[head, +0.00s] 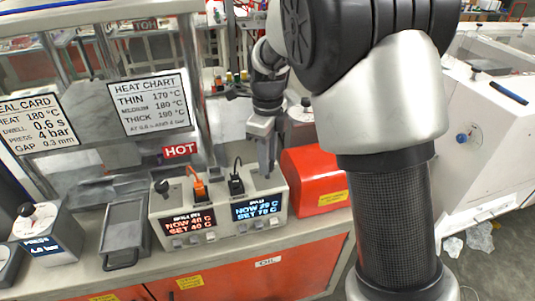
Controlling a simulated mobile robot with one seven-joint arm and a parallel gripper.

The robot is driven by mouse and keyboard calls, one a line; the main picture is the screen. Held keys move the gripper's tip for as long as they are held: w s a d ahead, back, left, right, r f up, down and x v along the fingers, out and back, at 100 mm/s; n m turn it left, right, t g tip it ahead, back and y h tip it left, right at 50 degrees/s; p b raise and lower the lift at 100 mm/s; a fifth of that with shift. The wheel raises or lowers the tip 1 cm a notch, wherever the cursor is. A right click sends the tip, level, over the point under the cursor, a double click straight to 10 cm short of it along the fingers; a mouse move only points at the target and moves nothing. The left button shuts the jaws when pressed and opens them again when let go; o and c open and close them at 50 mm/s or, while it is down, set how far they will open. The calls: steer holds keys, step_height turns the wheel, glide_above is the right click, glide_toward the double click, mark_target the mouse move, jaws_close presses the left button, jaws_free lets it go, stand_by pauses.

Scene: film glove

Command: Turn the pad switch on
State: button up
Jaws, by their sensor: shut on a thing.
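The control box (219,238) stands on the bench with two lit displays. The left display (189,222) is red and reads about NOW 40, SET 40. The right display (257,207) is blue with SET 70; its NOW figure is hard to read. A dark knob-like switch (162,187) sits on the box's top left, beside an orange plug (199,189). A black plug (236,184) is right of that. My gripper (267,172) points down at the box's top right end, shut on what appears to be the pad switch, which its fingers hide. The switch's position cannot be seen.
A red rounded housing (315,180) stands close right of the gripper. A dark tray (124,232) and a gauge box (47,230) are left of the control box. A HOT sign (180,150) and a heat chart (149,104) are behind. My arm covers the right middle.

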steer(key=shift+m, duration=0.6)
steer(key=o, duration=1.1)
steer(key=shift+c, duration=0.2)
step_height(320, 180, up, 17)
steer(key=p, duration=0.1)
steer(key=shift+r, duration=0.2)
